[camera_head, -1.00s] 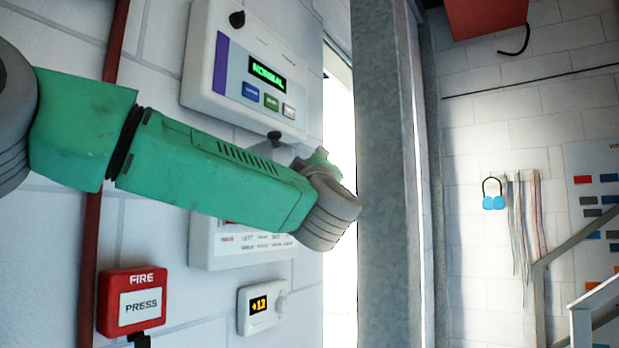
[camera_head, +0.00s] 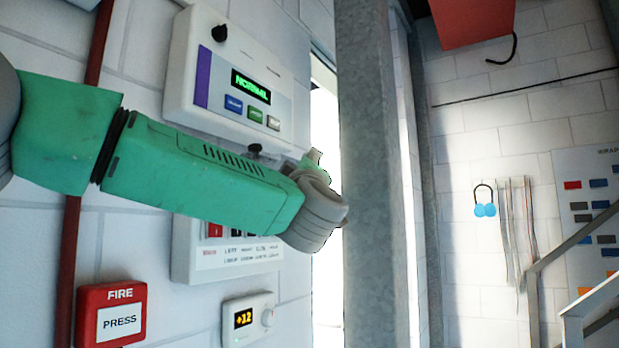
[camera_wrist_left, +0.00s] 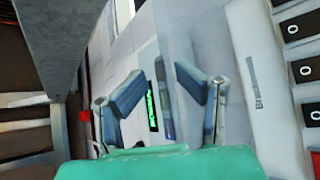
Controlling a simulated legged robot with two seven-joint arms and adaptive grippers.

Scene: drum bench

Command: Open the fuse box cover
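A white box (camera_head: 225,258) with red and dark switches and printed labels is on the wall, partly hidden behind my left arm. It looks like the fuse box. In the left wrist view, a white panel with a row of dark switches (camera_wrist_left: 298,60) is at the right edge. I cannot make out the cover or whether it is shut. My left gripper (camera_wrist_left: 158,74) is open, with two blue-grey fingers apart and nothing between them. In the head view its fingers are hidden beyond my wrist. My right gripper is not in view.
A white control panel (camera_head: 183,75) with a green display is above the fuse box. A grey metal post (camera_head: 372,200) stands close right of my wrist. A red fire button (camera_head: 112,313) and a thermostat (camera_head: 248,318) are below. A red pipe (camera_head: 90,90) runs down the wall.

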